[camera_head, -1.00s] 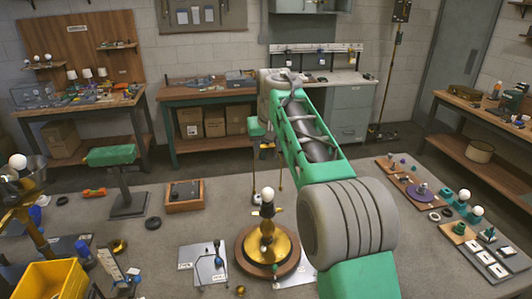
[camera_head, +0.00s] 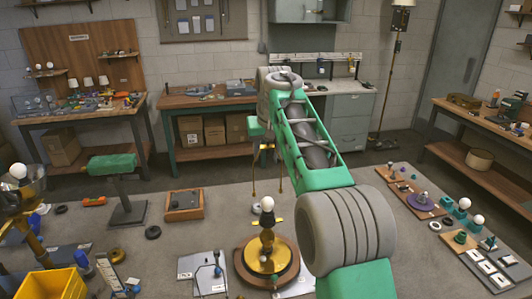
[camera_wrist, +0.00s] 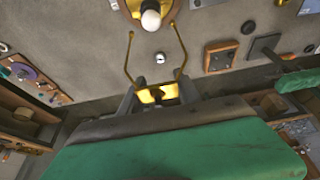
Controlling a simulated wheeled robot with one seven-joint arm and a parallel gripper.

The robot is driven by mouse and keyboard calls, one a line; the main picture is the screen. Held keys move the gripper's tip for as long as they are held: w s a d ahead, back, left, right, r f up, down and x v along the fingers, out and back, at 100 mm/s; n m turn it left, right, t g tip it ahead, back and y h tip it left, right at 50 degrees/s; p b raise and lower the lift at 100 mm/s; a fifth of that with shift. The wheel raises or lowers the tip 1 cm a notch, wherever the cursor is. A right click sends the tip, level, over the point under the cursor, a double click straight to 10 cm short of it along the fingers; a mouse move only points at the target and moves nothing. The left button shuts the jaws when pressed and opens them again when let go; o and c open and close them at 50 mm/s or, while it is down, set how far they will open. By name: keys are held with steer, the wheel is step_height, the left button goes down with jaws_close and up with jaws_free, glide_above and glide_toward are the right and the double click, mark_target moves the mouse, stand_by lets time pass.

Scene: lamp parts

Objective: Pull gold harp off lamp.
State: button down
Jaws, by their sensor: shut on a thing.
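The gold harp (camera_head: 281,178) hangs from my gripper (camera_head: 263,146), its two thin legs pointing down. In the wrist view its gold top (camera_wrist: 158,93) sits between the fingers of my gripper (camera_wrist: 158,95), which is shut on it. The harp's legs (camera_wrist: 128,58) spread away from the fingers with free ends. The lamp stands upright in the head view, with a gold body (camera_head: 266,250) and a white bulb (camera_head: 267,204). The harp's leg ends show above and beside the bulb, apart from the lamp's small gold side arms. The bulb also shows in the wrist view (camera_wrist: 151,20).
A round wooden base (camera_head: 240,262) carries the lamp on the grey table. A wooden box (camera_head: 184,203), a green-topped stand (camera_head: 112,164) and a yellow bin (camera_head: 50,285) are to the left. A parts board (camera_head: 425,195) lies at right. Behind the lamp, the tabletop is mostly clear.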

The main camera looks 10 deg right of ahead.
steer(key=shift+r, duration=1.8)
steer(key=shift+r, duration=2)
